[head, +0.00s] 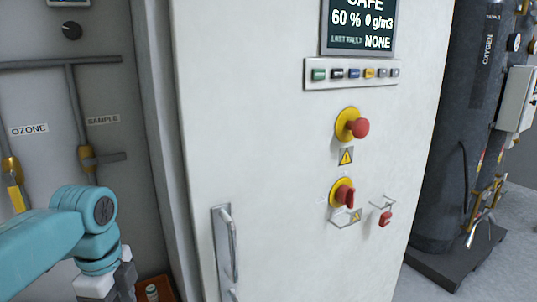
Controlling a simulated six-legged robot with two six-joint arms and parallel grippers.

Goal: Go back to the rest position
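My teal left arm comes in from the left edge, low in the head view. Only the dark upper part of my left gripper (124,280) shows at the bottom edge. Its fingertips are out of the picture, so I cannot tell whether it is open or shut. It is in front of the gap left of the white cabinet (265,120), apart from the door handle (230,245). My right arm and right gripper are not in view.
The cabinet has a display (358,27), a button row (352,74), an emergency stop (354,126), a red rotary switch (343,193) and a red padlock (385,217). An orange bin (163,284) is low beside my gripper. A dark tank (440,170) stands right.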

